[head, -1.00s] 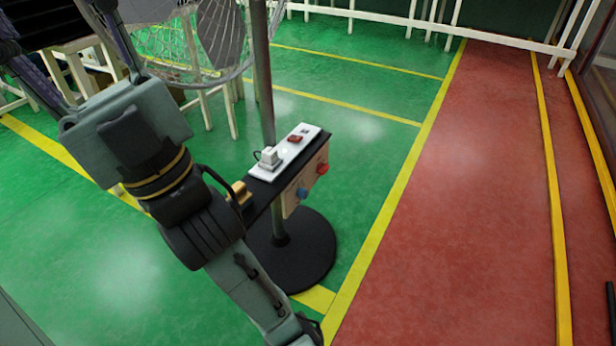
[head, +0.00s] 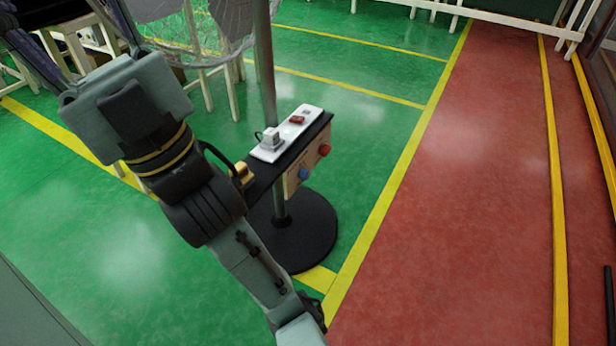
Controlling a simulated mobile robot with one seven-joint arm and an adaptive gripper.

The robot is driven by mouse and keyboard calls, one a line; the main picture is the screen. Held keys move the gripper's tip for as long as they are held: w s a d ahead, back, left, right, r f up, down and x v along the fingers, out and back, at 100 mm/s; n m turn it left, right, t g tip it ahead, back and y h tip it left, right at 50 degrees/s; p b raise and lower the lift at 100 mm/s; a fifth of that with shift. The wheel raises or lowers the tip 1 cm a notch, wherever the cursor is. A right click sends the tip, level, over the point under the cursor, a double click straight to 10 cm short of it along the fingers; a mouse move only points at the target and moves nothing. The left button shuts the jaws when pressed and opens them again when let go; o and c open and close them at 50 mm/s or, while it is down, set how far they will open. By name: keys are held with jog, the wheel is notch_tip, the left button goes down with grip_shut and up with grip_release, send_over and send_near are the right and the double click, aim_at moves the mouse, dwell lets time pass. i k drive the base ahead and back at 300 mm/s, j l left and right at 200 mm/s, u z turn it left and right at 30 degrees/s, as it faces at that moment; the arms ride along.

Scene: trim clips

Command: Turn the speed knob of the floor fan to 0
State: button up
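The floor fan stands left of centre, with a grey pole (head: 265,65), a wire cage (head: 195,45) cut off by the top edge, and a round black base (head: 312,235). A light wooden panel on its black control shelf carries a red knob (head: 324,149) and a blue knob (head: 303,174). I cannot tell which is the speed knob, and their settings are too small to read. My arm crosses the left side, in front of part of the shelf and base. No gripper fingers can be made out.
A white power strip (head: 291,133) with a plug and a red switch lies on the shelf; a yellow part (head: 243,173) is at its left end. White railings (head: 470,15) run along the back. Green floor around the fan and the red lane (head: 450,200) at right are clear.

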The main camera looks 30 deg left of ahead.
aim_at(304, 175)
jog(key=i+l+u, duration=0.1)
jog(key=i+u, duration=0.25)
jog(key=i, duration=0.15)
jog(key=i+l+u, duration=0.3)
jog(key=i, duration=0.15)
